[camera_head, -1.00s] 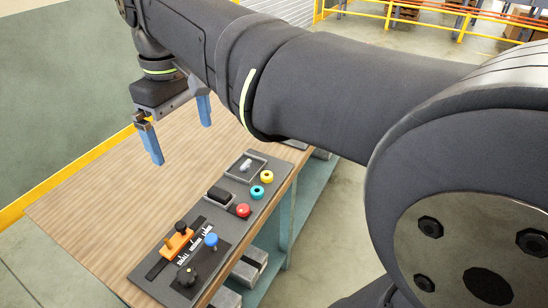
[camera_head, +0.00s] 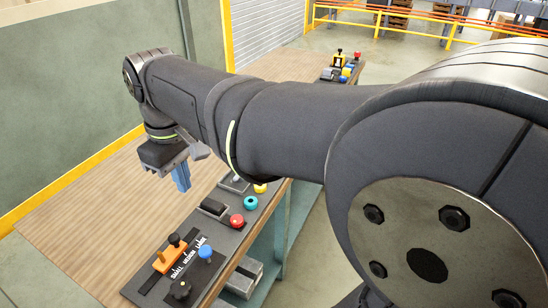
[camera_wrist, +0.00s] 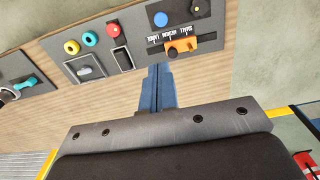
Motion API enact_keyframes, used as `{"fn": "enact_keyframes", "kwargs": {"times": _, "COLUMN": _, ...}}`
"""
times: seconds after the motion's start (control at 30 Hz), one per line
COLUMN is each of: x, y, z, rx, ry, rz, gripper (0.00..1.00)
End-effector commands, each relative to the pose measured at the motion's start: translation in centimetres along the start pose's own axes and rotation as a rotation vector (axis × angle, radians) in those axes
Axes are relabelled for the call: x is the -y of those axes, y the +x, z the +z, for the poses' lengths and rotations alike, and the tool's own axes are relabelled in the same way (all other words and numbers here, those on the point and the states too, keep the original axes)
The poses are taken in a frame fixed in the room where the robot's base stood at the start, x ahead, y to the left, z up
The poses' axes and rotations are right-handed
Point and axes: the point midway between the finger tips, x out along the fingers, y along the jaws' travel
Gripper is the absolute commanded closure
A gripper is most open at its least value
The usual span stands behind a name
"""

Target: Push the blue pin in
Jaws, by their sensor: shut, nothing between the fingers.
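The blue pin (camera_head: 206,252) is a round blue knob standing on the dark control panel (camera_head: 221,266) at the table's front edge. It sits beside the orange slider and the size lettering. In the wrist view the blue pin (camera_wrist: 160,19) shows at the top, beyond my fingertips. My gripper (camera_head: 184,188) has its blue fingers together with nothing between them. It hangs above the wooden table, behind the panel and apart from the pin. The shut fingers also show in the wrist view (camera_wrist: 158,68), pointing towards the panel.
The orange slider (camera_head: 166,260) and a black knob (camera_head: 181,289) flank the pin. A red button (camera_head: 237,221), teal ring (camera_head: 250,203) and yellow ring (camera_head: 260,188) lie farther along. A second panel with a teal handle (camera_wrist: 25,83) shows in the wrist view. The wooden tabletop (camera_head: 85,215) is clear.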

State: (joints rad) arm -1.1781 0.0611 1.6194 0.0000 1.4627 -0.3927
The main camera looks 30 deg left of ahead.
Motion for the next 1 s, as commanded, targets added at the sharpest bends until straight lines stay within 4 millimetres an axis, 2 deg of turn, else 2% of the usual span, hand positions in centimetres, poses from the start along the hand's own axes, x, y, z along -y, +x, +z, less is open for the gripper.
{"fn": "enact_keyframes", "kwargs": {"times": 0.03, "x": 0.1, "y": 2.1, "z": 0.3, "rx": 0.006, "ry": 0.0, "rz": -0.003, "gripper": 1.0}}
{"fn": "enact_keyframes", "kwargs": {"times": 0.13, "x": 0.3, "y": 5.0, "z": 0.7, "rx": 0.003, "ry": 0.0, "rz": -0.001, "gripper": 1.0}}
{"fn": "enact_keyframes", "kwargs": {"times": 0.43, "x": 0.4, "y": 8.9, "z": 0.9, "rx": 0.002, "ry": 0.0, "rz": -0.001, "gripper": 1.0}}
{"fn": "enact_keyframes", "kwargs": {"times": 0.8, "x": 0.4, "y": 16.6, "z": 0.9, "rx": 0.003, "ry": 0.0, "rz": -0.001, "gripper": 1.0}}
{"fn": "enact_keyframes", "kwargs": {"times": 1.0, "x": 0.3, "y": 19.4, "z": 0.8, "rx": 0.001, "ry": 0.0, "rz": -0.001, "gripper": 1.0}}
